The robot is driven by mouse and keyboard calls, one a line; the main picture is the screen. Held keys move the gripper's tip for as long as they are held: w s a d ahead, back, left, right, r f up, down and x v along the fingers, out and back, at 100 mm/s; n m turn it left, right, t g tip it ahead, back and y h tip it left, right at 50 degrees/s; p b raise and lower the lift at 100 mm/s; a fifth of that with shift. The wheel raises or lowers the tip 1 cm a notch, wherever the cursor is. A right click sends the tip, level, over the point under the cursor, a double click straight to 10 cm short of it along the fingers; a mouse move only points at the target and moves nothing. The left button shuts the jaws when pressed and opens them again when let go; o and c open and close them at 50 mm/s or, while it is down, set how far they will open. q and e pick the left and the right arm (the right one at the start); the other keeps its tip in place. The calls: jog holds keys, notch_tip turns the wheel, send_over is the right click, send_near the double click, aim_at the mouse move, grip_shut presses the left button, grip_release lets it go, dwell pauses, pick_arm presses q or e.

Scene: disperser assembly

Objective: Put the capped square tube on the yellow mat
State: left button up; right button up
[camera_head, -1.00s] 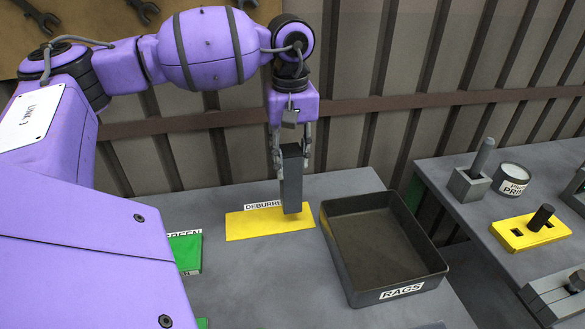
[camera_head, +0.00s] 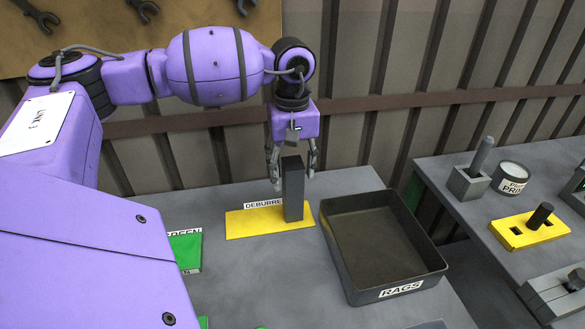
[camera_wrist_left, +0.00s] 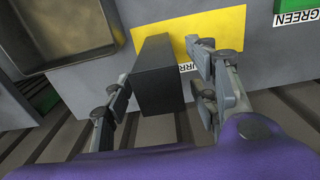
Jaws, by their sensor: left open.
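The capped square tube (camera_head: 293,190), a dark grey upright bar, stands on the right part of the yellow mat (camera_head: 250,225), which has a label starting "DEBURRE" at its back edge. My left gripper (camera_head: 292,172) is open around the tube's upper end, with a finger on each side. In the left wrist view the tube (camera_wrist_left: 160,80) stands between the spread fingers (camera_wrist_left: 165,98), with gaps on both sides, and the yellow mat (camera_wrist_left: 205,25) lies beyond it. The tube's foot is hidden in the wrist view. My right gripper is not in view.
A dark tray labelled RAGS (camera_head: 345,270) stands right of the mat. A green mat (camera_head: 187,252) lies at the left, partly behind my arm. A second table at the right holds a grey block with a rod (camera_head: 470,182), a tin (camera_head: 511,178) and a yellow block (camera_head: 529,232).

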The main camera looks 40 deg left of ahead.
pick_arm(q)
notch_tip(320, 180, up, 12)
jog(key=shift+r, duration=0.15)
dwell(0.4)
dwell(0.5)
